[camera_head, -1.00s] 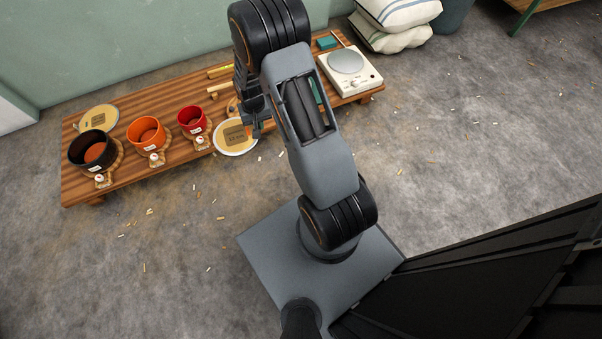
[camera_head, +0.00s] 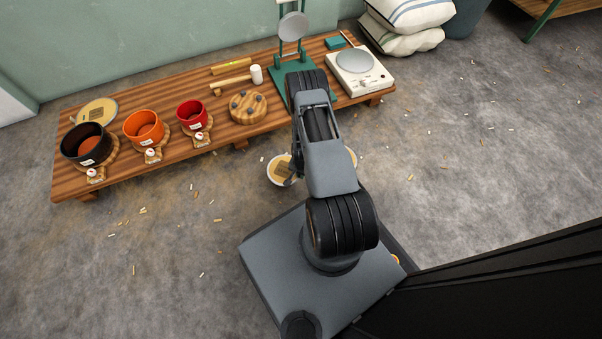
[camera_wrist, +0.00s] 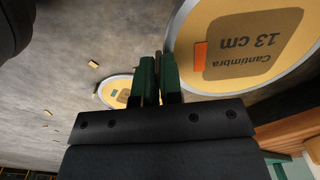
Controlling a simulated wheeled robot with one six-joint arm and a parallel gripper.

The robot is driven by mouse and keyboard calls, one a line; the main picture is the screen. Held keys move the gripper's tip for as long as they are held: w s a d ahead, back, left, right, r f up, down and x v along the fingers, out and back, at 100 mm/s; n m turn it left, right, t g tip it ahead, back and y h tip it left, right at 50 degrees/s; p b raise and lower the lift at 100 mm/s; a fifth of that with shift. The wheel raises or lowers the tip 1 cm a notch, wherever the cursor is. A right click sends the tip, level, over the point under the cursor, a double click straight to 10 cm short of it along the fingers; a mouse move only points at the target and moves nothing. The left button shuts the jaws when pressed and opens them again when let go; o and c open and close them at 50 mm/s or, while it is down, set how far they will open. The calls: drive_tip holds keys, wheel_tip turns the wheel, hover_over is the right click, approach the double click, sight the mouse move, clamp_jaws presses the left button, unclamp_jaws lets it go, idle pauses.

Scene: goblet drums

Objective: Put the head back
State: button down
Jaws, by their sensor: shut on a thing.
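My gripper (camera_wrist: 157,66) is shut with its green fingers at the rim of a yellow drum head (camera_wrist: 245,42), which is marked "Cantimbra 13 cm" and has an orange tab. In the head view this head (camera_head: 280,170) is held in front of the bench, partly behind my arm. A second yellow head (camera_wrist: 106,88) shows farther off in the wrist view, partly hidden by the fingers. A sliver of a pale disc (camera_head: 352,157) shows right of my arm. Black (camera_head: 87,145), orange (camera_head: 144,129) and red (camera_head: 192,116) open vessels stand on the bench.
The wooden bench (camera_head: 170,92) also bears a yellow disc (camera_head: 97,111), a pegged wooden round (camera_head: 248,107), a mallet (camera_head: 237,80), a green stand (camera_head: 292,68) and a white turntable-like device (camera_head: 360,72). Cushions (camera_head: 405,25) lie behind.

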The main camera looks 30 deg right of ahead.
drive_tip(key=b, duration=0.4)
hover_over(301, 186)
wheel_tip(301, 186, down, 6)
drive_tip(key=shift+d+f, duration=0.1)
drive_tip(key=shift+d, duration=0.05)
drive_tip(key=shift+f, duration=1.25)
drive_tip(key=shift+f, duration=0.25)
drive_tip(key=c, duration=1.2)
unclamp_jaws()
wheel_tip(301, 186, up, 14)
drive_tip(key=p, duration=0.6)
